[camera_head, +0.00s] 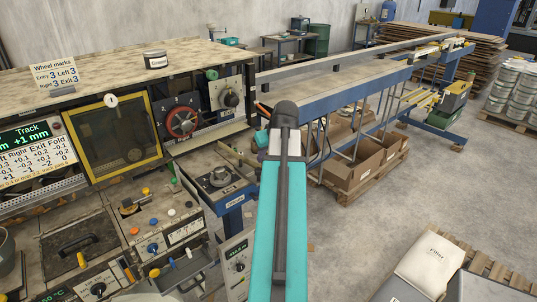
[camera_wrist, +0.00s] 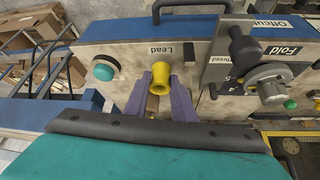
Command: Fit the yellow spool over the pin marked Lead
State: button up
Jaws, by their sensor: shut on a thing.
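The yellow spool (camera_wrist: 160,78) shows in the wrist view, just below the Lead label (camera_wrist: 168,50) on the pale machine panel. My gripper (camera_wrist: 160,92) has a purple finger on each side of the spool and is shut on it. The spool's flared end faces the camera. The pin marked Lead cannot be made out; the spool and fingers cover the area below the label. I cannot tell whether the spool is around the pin or only in front of it. In the head view my teal arm hides the gripper and spool.
A green button (camera_wrist: 104,68) is left of the spool. A dark knob (camera_wrist: 245,46) and the Fold dial (camera_wrist: 270,82) stick out to the right. A black handle (camera_wrist: 190,8) stands on the blue top edge. Cardboard boxes (camera_head: 356,165) lie beyond my arm.

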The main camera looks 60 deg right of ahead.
jog(key=o, duration=1.1)
jog(key=shift+r, duration=0.15)
jog(key=shift+b+v, duration=0.75)
jog(key=shift+v, duration=1.05)
jog(key=b+v, duration=0.2)
jog(key=v, duration=0.8)
jog(key=shift+b, duration=0.35)
jog(key=shift+s, duration=0.1)
